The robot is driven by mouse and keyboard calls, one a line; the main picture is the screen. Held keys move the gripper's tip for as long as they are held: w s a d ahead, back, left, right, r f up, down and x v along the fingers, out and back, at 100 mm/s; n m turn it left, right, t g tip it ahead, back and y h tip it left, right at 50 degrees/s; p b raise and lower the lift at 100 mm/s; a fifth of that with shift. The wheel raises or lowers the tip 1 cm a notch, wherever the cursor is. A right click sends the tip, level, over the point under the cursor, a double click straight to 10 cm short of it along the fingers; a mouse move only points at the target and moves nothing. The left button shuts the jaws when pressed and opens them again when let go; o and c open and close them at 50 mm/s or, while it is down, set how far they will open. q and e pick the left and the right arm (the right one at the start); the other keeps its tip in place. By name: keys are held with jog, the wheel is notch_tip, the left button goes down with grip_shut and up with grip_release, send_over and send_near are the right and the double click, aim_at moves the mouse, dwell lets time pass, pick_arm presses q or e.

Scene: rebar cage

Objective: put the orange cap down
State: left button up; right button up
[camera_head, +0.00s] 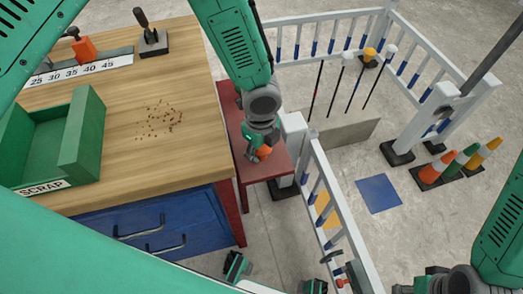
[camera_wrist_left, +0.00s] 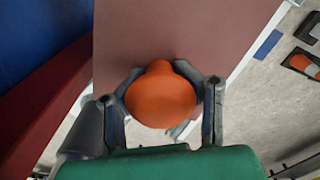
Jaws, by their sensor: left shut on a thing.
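The orange cap (camera_head: 264,152) is in my left gripper (camera_head: 258,148), over the small red table (camera_head: 283,165) beside the workbench. In the left wrist view the cap (camera_wrist_left: 160,100) is round with a narrower end pointing away, and the two fingers of the left gripper (camera_wrist_left: 162,92) are shut on it from both sides. The red tabletop (camera_wrist_left: 170,35) lies behind it. I cannot tell whether the cap touches the tabletop. My right arm shows at the lower right of the head view; its fingertips cannot be made out.
The wooden workbench (camera_head: 175,80) is at the left, with a green scrap bin (camera_head: 82,135). A white railing (camera_head: 335,205) runs close to the red table's right side.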

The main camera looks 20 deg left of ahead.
pick_arm(q)
jog(key=shift+c, duration=0.2)
jog(key=o, duration=1.1)
jog(key=shift+d, duration=0.25)
jog(key=shift+c, duration=0.2)
jog(key=shift+d, duration=0.2)
pick_arm(e)
jog(key=shift+d+f, duration=0.1)
jog(key=shift+d, duration=0.2)
pick_arm(q)
jog(key=shift+a, duration=0.1)
jog(key=shift+a+r, duration=0.15)
jog(key=shift+r, duration=0.2)
jog(key=r+p, duration=0.2)
jog(key=r, duration=0.9)
jog(key=shift+d+r, duration=0.1)
jog(key=shift+d, duration=0.1)
jog(key=shift+a+r, duration=0.1)
jog(key=shift+r, duration=0.1)
pick_arm(e)
jog(key=r, duration=0.2)
jog(key=shift+a+r, duration=0.2)
jog(key=shift+r, duration=0.1)
